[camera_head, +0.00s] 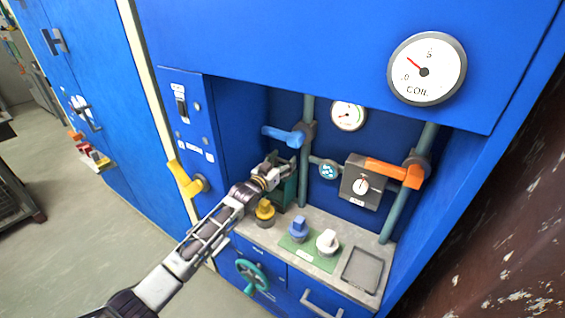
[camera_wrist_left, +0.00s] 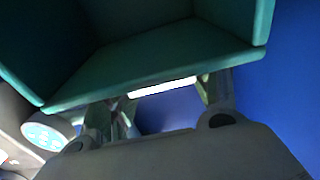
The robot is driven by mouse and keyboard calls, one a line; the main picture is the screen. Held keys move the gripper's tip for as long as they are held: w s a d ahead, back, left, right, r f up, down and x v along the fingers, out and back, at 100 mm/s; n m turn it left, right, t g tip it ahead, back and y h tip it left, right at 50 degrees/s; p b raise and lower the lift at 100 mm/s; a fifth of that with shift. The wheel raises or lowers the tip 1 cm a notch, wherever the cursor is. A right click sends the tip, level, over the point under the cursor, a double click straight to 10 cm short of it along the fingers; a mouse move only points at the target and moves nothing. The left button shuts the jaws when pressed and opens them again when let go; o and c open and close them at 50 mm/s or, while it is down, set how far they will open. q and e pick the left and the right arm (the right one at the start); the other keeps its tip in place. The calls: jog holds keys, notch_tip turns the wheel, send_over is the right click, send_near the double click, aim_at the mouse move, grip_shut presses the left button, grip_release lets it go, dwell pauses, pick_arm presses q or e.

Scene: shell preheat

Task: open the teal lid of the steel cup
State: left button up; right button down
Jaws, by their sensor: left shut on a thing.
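A dark teal, box-like part (camera_head: 287,190) stands at the back left of the blue cabinet's alcove. It fills the top of the left wrist view (camera_wrist_left: 160,62) as flat panels meeting at corners. I cannot tell whether it is the lid, and I cannot make out a steel cup. My left gripper (camera_head: 282,171) reaches in from the left and is shut at this teal part, partly covering it. In the left wrist view its fingers (camera_wrist_left: 162,105) stand just below the teal edge, with a pale strip between them. My right gripper is not in view.
A blue lever (camera_head: 283,136), orange lever (camera_head: 393,171) and yellow handle (camera_head: 183,179) stick out nearby. A teal handwheel (camera_head: 252,274) is below.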

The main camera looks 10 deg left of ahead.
pick_arm(q)
jog(key=c, duration=0.5)
jog(key=shift+c, duration=0.2)
jog(key=shift+s, duration=0.15)
